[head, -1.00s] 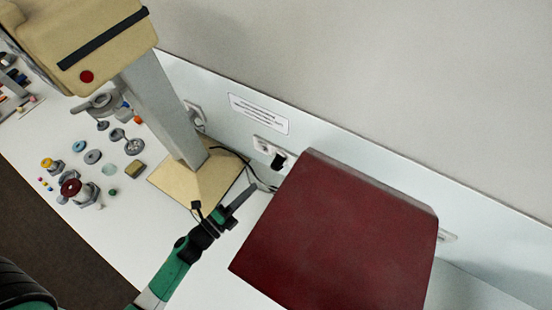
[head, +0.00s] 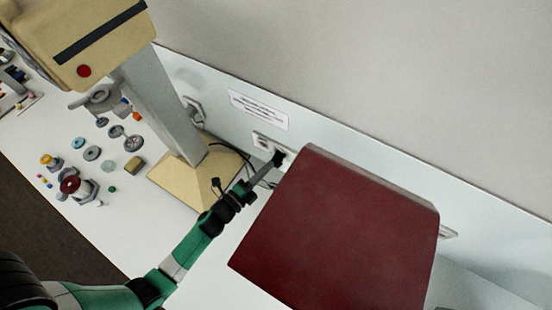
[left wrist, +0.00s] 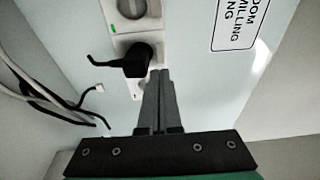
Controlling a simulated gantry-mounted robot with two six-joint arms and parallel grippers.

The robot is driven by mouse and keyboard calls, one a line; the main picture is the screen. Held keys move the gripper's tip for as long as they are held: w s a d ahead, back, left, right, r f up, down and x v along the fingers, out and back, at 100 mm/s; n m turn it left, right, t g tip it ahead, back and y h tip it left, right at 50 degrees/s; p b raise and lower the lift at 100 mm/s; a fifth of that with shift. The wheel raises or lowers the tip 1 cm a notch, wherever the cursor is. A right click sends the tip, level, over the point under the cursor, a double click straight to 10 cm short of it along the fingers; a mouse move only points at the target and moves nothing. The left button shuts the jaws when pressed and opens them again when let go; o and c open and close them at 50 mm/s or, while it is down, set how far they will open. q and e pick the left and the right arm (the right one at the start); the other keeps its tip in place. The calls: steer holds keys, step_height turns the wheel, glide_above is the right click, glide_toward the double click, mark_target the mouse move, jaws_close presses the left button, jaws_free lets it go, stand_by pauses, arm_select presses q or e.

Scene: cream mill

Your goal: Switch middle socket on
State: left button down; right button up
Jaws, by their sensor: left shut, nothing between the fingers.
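The middle socket (head: 262,140) is a white plate on the pale wall panel, left of the dark red box. A black plug (left wrist: 138,62) sits in its lower part in the left wrist view. A small green mark (left wrist: 113,28) shows on the plate's edge above the plug, and a white lower end (left wrist: 136,90) shows below it. My left gripper (head: 275,160) is shut and empty, its tips at the socket beside the plug. In the left wrist view the tips (left wrist: 160,74) overlap the plate's lower edge; I cannot tell whether they touch. My right gripper is not in view.
A dark red box (head: 345,225) stands close right of my left gripper. A beige machine (head: 85,40) on a grey column stands left. Loose cables (left wrist: 45,95) hang left of the socket. Another socket (head: 193,112) is behind the column. Small parts lie on the left table.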

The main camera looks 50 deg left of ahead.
mark_target(283, 154)
arm_select(q)
steer(key=shift+w+a, duration=0.2)
steer(key=shift+w, duration=2.05)
steer(key=shift+w+d+f+b, duration=0.15)
steer(key=shift+w+b, duration=0.1)
steer(key=shift+b, duration=0.35)
steer(key=shift+s, duration=0.15)
steer(key=s+d+b, duration=0.6)
steer(key=s+b, duration=0.3)
steer(key=s, duration=0.3)
steer(key=shift+s+d+b, duration=0.15)
steer(key=shift+d+b, duration=0.05)
steer(key=shift+b, duration=0.15)
